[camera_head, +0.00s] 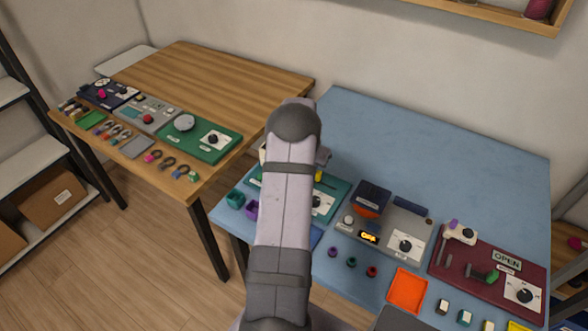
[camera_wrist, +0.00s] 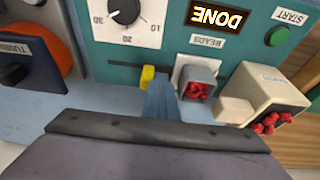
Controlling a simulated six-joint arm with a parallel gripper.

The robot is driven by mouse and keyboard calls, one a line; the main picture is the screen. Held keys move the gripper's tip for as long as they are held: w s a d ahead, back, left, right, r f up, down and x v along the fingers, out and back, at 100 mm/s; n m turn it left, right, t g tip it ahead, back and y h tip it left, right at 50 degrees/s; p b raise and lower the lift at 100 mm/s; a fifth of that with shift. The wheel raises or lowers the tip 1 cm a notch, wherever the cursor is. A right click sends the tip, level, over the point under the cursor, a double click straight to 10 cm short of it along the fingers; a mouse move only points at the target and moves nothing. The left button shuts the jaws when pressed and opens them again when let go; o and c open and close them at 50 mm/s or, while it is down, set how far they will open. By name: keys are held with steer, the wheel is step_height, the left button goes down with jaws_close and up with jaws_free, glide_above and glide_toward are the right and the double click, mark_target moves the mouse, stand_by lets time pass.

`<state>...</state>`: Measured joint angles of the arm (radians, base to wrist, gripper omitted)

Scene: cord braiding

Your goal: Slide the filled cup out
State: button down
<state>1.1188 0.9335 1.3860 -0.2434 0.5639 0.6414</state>
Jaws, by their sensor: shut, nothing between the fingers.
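A grey cup (camera_wrist: 200,82) filled with red beads stands upright in a white-edged bay on the front of the teal bead dispenser (camera_wrist: 190,48), in the wrist view. The dispenser's display (camera_wrist: 217,18) reads DONE, upside down in this view. My gripper (camera_wrist: 160,85) is shut and empty, its narrow blue-grey fingers just left of the cup; whether they touch it I cannot tell. In the head view my arm hides the gripper, the cup and much of the dispenser (camera_head: 335,194).
A cream box with red beads (camera_wrist: 266,98) stands right of the cup. A small yellow piece (camera_wrist: 147,77) is left of my fingers. An orange-and-blue device (camera_wrist: 35,55) stands further left. Other panels, small cups and an orange tray (camera_head: 407,284) occupy the blue table (camera_head: 430,140), whose back is clear.

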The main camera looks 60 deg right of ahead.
steer(key=shift+s+p, duration=0.3)
steer(key=shift+s, duration=2.25)
steer(key=shift+w, duration=0.2)
steer(key=shift+w+b, duration=0.3)
steer(key=shift+w, duration=0.15)
steer(key=shift+r, duration=0.1)
step_height(320, 180, up, 11)
steer(key=p, duration=0.7)
